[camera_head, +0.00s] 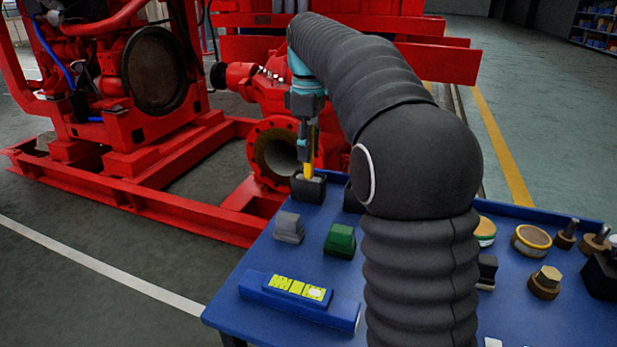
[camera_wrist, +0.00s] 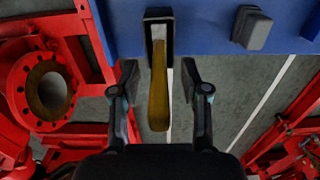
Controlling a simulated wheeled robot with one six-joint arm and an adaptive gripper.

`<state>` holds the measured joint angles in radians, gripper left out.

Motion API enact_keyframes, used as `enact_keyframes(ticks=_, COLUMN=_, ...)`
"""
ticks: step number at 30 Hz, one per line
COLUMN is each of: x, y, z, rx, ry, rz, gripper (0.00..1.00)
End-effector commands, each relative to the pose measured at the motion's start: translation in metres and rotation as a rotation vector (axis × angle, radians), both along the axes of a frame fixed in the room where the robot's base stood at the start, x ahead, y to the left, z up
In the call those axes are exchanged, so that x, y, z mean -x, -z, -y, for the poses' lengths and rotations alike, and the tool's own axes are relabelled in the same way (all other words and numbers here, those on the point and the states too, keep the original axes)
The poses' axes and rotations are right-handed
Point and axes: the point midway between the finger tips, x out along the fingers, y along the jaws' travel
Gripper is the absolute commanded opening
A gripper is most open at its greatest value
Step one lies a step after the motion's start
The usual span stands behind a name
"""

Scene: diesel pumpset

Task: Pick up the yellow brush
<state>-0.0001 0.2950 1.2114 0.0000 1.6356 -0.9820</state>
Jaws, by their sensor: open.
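The yellow brush (camera_head: 309,158) stands upright in a small black holder (camera_head: 309,190) at the far left corner of the blue table. In the head view, my gripper (camera_head: 306,142) is above the holder, pointing down at the brush. In the wrist view, the brush (camera_wrist: 159,95) shows its long yellow handle, with its lower end inside the black holder (camera_wrist: 150,35). My gripper (camera_wrist: 159,76) is open, one finger on each side of the handle, with visible gaps. The brush's bristles are hidden in the holder.
The blue table (camera_head: 240,310) carries a grey block (camera_head: 289,227), a green block (camera_head: 340,240), a blue level-like tool (camera_head: 298,292) and several round parts at right. The red pumpset (camera_head: 150,170) stands close behind the table. My arm hides the table's middle.

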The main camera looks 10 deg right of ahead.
Motion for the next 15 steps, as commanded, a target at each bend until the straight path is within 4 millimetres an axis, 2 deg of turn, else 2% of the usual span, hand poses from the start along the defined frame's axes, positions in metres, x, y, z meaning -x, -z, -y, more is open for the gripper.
enact_keyframes(ticks=3, x=0.0001, y=0.0067, z=0.0002, rx=0.001, ry=0.000, rz=0.001, gripper=0.46)
enact_keyframes(ticks=9, x=0.0000, y=0.0065, z=0.0002, rx=0.001, ry=0.000, rz=0.001, gripper=0.46)
enact_keyframes(ticks=10, x=0.0000, y=0.0065, z=0.0002, rx=0.001, ry=0.000, rz=0.001, gripper=0.43)
enact_keyframes(ticks=15, x=0.0000, y=0.0065, z=0.0002, rx=0.000, ry=0.000, rz=0.000, gripper=0.01)
